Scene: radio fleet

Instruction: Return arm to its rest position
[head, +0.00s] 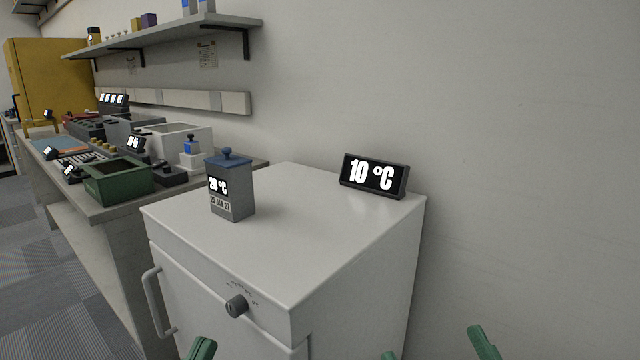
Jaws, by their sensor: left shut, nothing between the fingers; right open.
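My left gripper (203,348) shows at the bottom edge, left of centre, as a green tip in front of the white cabinet's door. It is shut and holds nothing. My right gripper (437,349) shows at the bottom edge, right of centre, as two green fingertips spread apart. It is open, with nothing seen between the tips. Both grippers are mostly cut off by the frame, and my arms are hidden below it.
A white cabinet (270,260) with a knob (237,306) and door handle (157,302) stands ahead. On it are a grey canister (231,190) with blue lid and a "10 °C" display (373,176). A cluttered bench (110,212) with a green bin (118,181) stands left, under a shelf (180,33).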

